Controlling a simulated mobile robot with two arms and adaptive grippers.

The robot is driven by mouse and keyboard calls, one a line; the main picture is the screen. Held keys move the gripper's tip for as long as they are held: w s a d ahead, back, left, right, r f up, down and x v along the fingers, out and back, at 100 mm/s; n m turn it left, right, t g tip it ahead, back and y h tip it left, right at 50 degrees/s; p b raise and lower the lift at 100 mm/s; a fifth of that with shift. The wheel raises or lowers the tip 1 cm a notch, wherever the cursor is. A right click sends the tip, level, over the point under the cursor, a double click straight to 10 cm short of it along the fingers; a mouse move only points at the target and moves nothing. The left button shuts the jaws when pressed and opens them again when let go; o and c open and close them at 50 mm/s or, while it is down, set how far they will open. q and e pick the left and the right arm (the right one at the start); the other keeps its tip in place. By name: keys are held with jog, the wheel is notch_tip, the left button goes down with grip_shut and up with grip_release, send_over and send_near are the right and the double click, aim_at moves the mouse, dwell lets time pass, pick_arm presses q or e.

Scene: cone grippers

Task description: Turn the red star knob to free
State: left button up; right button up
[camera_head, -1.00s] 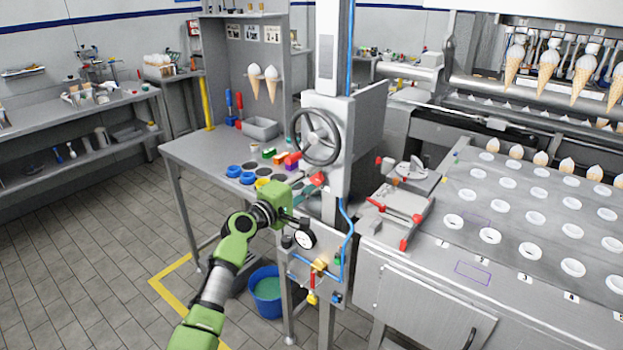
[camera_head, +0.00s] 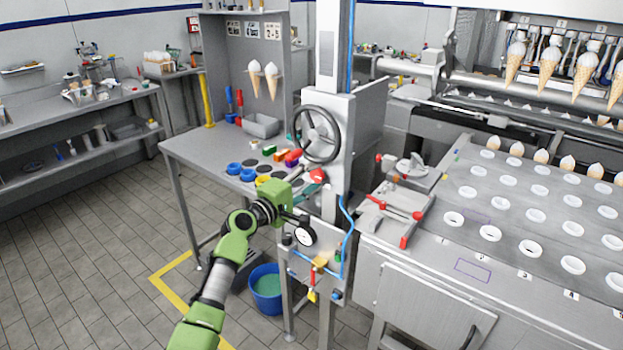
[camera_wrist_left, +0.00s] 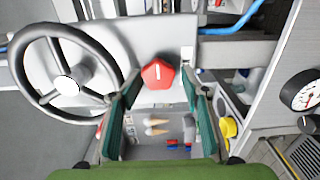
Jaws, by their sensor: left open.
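The red star knob (camera_wrist_left: 157,74) sits on the grey front plate of the column, with a white line on its face, in the left wrist view. In the head view the knob (camera_head: 317,175) is a small red shape below the handwheel, partly hidden by my gripper. My left gripper (camera_wrist_left: 160,92) is open, its two green fingers spread on either side below the knob, with nothing between them. It also shows in the head view (camera_head: 309,192), just in front of the knob. Whether the fingers touch it, I cannot tell. My right gripper is not in view.
The black handwheel (camera_head: 317,135) stands just above the knob, and left of it in the wrist view. A dial gauge (camera_head: 305,235) and blue hose (camera_head: 346,230) are close below. A blue bucket (camera_head: 266,296) stands on the floor. The workbench (camera_head: 195,150) holds several small coloured parts.

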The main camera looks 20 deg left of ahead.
pick_arm(q)
jog(key=v, duration=0.8)
dwell(0.4)
jog(key=s+f+m+g+y, duration=0.2)
jog(key=s+f+g, duration=0.15)
jog(key=f, duration=1.25)
jog(key=s+f+m+g+y, duration=0.15)
jog(key=s+f, duration=0.25)
jog(key=f, duration=1.2)
jog(key=s+f+m+g+y, duration=0.2)
jog(key=s+f+m+g, duration=0.25)
jog(key=s+f, duration=1.4)
jog(key=s+f+m+g, duration=0.2)
jog(key=s+f, duration=0.3)
jog(key=s, duration=0.7)
jog(key=s+d+f+m+g, duration=0.1)
jog(key=s+f+m, duration=0.3)
jog(key=s, duration=0.8)
jog(key=s+d+f+m+g, duration=0.1)
jog(key=s+f+m+g, duration=0.1)
jog(key=s+f, duration=0.5)
jog(key=s+g, duration=0.1)
jog(key=s, duration=0.4)
jog(key=shift+s+d+f+m+y, duration=0.15)
jog(key=shift+s+f+m+y, duration=0.15)
jog(key=shift+m+y, duration=0.1)
